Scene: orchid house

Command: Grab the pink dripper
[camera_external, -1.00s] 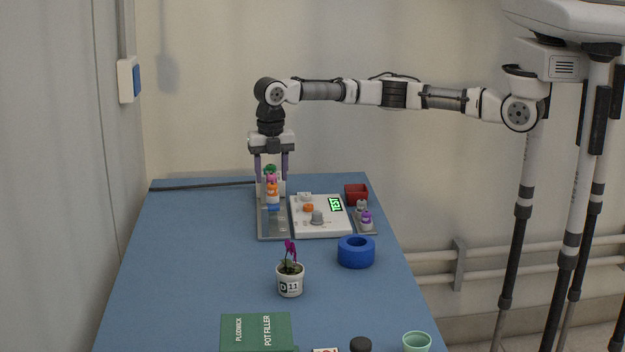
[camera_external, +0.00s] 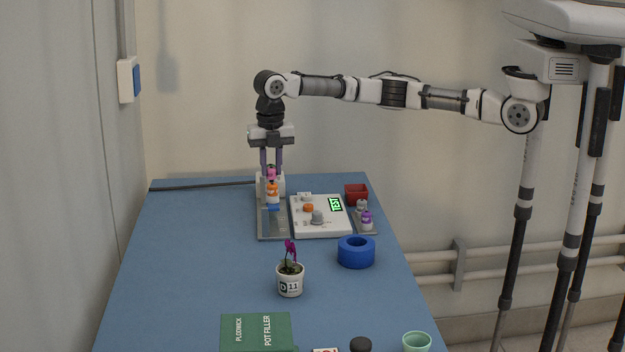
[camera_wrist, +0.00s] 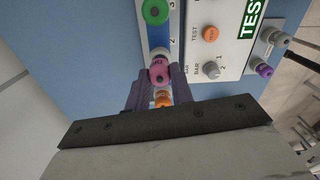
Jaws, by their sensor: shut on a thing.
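The pink dripper (camera_external: 271,173) is between the closed fingers of my gripper (camera_external: 271,168). In the wrist view the pink dripper (camera_wrist: 159,72) sits between the purple fingers, which press on its sides. It looks slightly raised above the orange dripper (camera_external: 272,188), which shows just in front of it. The orange dripper also shows in the wrist view (camera_wrist: 163,98), partly between the fingers. A green dripper (camera_wrist: 155,11) stands in the numbered rack (camera_wrist: 158,38) and is hidden in the external view.
The white test unit (camera_external: 321,222) with a green TEST display stands right of the rack. Grey and purple drippers (camera_external: 366,219), a red box (camera_external: 356,194) and a blue ring (camera_external: 356,252) are farther right. A potted orchid (camera_external: 290,280) stands in front. The left tabletop (camera_external: 190,260) is clear.

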